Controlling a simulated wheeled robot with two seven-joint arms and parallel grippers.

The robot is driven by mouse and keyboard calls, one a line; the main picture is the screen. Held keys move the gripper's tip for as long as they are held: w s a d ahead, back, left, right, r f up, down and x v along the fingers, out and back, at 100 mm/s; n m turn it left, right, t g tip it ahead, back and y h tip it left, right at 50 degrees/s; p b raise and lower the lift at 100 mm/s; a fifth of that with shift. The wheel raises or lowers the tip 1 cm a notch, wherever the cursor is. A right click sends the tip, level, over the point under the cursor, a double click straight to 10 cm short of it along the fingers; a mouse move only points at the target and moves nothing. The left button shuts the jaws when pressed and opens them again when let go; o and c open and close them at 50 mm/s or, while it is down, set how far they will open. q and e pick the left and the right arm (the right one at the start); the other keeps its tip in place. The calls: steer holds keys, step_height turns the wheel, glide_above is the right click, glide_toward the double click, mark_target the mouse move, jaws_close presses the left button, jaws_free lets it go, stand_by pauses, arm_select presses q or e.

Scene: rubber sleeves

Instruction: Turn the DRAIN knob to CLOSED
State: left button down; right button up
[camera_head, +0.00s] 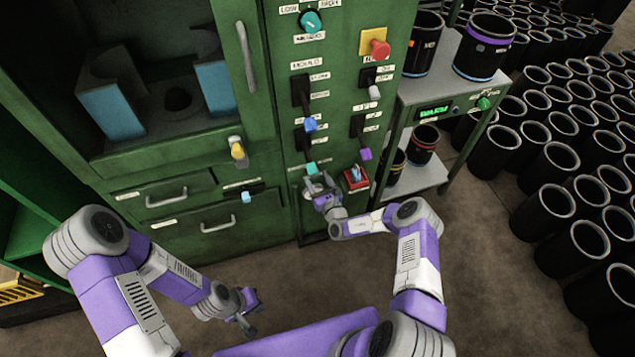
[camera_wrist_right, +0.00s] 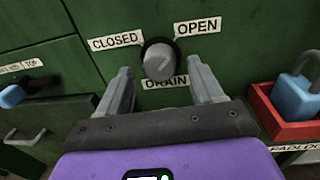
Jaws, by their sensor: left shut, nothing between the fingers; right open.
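The DRAIN knob (camera_wrist_right: 158,62) is a round grey knob with a dark collar on the green panel. A CLOSED label (camera_wrist_right: 116,41) is at its upper left, an OPEN label (camera_wrist_right: 197,27) at its upper right and a DRAIN label (camera_wrist_right: 166,82) below. A faint line on its face appears to slant to the upper right, towards OPEN. My right gripper (camera_head: 322,188) is open, one finger on each side of the knob; contact is not clear. It hides the knob in the head view. My left gripper (camera_head: 248,308) is shut and empty, low in front of the cabinet.
A red holder (camera_wrist_right: 264,113) with a blue padlock (camera_wrist_right: 294,97) is close to the right of my right gripper. Levers with coloured ends (camera_head: 310,124) are above it. A shelf (camera_head: 428,176) with black sleeves stands right of the panel. Many sleeves (camera_head: 545,212) cover the right floor.

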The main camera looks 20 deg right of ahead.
steer(key=shift+w, duration=0.2)
steer(key=shift+c, duration=0.4)
steer(key=c, duration=1)
steer(key=shift+a, duration=0.1)
